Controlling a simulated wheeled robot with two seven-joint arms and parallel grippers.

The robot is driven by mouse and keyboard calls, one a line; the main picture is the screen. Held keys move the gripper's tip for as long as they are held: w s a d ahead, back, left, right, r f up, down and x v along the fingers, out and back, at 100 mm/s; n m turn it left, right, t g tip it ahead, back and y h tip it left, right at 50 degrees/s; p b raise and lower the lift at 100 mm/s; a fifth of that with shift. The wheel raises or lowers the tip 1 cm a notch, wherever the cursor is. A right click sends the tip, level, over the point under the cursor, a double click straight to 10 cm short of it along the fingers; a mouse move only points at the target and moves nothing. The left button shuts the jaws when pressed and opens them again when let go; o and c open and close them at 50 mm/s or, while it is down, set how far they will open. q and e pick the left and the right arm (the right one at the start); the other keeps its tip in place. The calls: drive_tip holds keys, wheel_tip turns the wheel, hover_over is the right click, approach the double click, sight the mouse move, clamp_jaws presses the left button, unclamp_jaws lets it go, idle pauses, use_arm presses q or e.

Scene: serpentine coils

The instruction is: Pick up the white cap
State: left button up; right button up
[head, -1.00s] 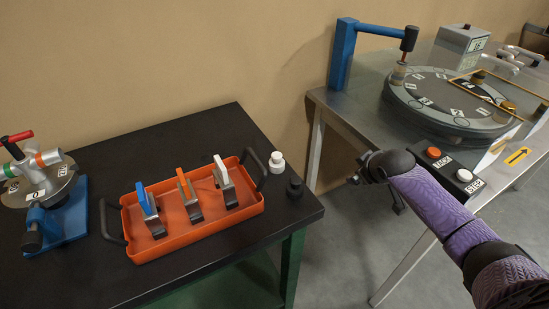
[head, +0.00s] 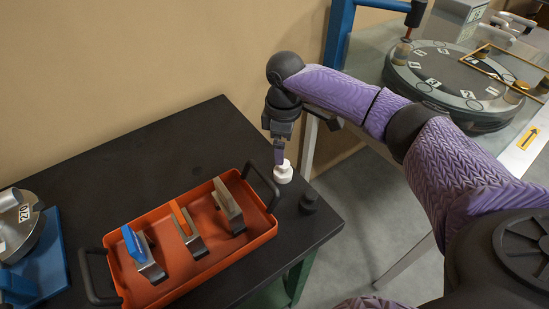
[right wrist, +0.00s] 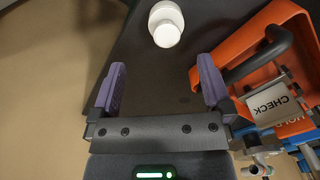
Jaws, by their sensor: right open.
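The white cap (head: 283,172) stands on the black table, just right of the orange tray's handle. In the right wrist view the white cap (right wrist: 166,24) lies ahead of the fingertips, roughly midway between them and apart from them. My right gripper (head: 279,153) points down over the cap in the head view and partly covers its far side there. In the right wrist view the right gripper (right wrist: 162,82) is open with nothing between its fingers. My left gripper is not in view.
The orange tray (head: 190,271) with handles and several upright clips sits left of the cap. A black cap (head: 309,202) stands close to its right, near the table (head: 150,150) edge. A rotary table (head: 450,75) is at the right.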

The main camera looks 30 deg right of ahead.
sight(283, 169)
drive_tip(key=f+b, duration=0.1)
drive_tip(key=f, duration=0.4)
drive_tip(key=s+f+b, duration=0.1)
drive_tip(key=f, duration=0.2)
drive_tip(key=shift+a+f+b, duration=0.15)
drive_tip(key=shift+f+b, duration=0.05)
drive_tip(key=shift+b, duration=0.1)
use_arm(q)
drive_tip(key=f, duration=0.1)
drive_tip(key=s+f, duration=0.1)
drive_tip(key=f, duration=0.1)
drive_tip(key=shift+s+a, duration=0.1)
use_arm(e)
drive_tip(key=shift+r, duration=0.1)
drive_tip(key=c, duration=1.2)
